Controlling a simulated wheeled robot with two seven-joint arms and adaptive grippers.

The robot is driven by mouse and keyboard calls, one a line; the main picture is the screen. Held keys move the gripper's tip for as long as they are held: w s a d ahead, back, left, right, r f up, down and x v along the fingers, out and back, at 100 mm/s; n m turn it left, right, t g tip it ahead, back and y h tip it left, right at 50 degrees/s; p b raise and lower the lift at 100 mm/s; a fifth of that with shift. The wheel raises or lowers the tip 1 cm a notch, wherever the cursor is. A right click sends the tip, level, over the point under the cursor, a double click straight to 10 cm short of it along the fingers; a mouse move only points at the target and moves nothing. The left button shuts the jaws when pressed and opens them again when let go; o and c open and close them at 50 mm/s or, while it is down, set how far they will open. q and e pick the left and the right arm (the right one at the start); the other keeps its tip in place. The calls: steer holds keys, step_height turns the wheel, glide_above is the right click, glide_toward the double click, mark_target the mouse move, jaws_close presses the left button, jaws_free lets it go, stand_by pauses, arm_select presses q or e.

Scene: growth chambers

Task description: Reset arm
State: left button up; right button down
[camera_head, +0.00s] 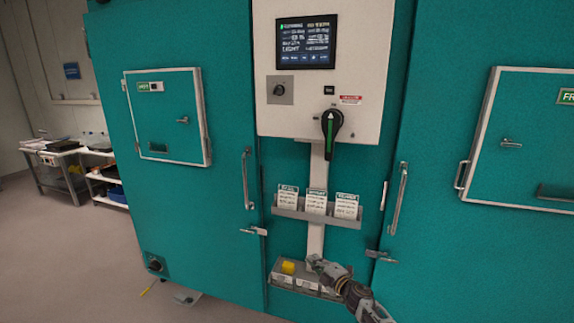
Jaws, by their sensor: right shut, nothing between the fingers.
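My right gripper (316,263) is low in the middle of the head view, its arm coming in from the bottom right. It is shut and empty. It is in front of the white vertical strip, close to the lower grey shelf (283,278). A small yellow block (288,267) sits at the left part of that shelf, left of the gripper and apart from it. My left gripper is not in view.
Teal chamber doors (215,235) with handles stand on both sides of a control panel (283,112) with a screen and a black-green rotary switch (331,125). A card holder (318,216) is above the gripper. Benches (60,150) and open floor lie at the left.

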steer(key=s+d+f+m+g+h, duration=0.2)
steer(key=s+d+f+m, duration=0.2)
steer(key=s+f, duration=0.65)
steer(key=s+d+f+m+g+h, duration=0.1)
steer(key=s+d+f+m+h, duration=0.4)
steer(key=f, duration=1)
steer(key=s+d+f+m+g, duration=0.2)
steer(key=s+d+f+m, duration=0.1)
steer(key=s+f, duration=0.8)
steer(key=s+d+f+m+g, duration=0.1)
steer(key=s+f, duration=0.5)
steer(key=s, duration=0.9)
steer(key=s+d+f+m+g+h, duration=0.1)
steer(key=s+f+m+g, duration=0.3)
steer(key=s, duration=1.1)
steer(key=s+d+f+m+g+h, duration=0.1)
steer(key=s+d+f+m+g, duration=0.1)
steer(key=s+f, duration=0.7)
steer(key=s+g, duration=0.1)
steer(key=s, duration=0.5)
steer(key=shift+w+f, duration=0.1)
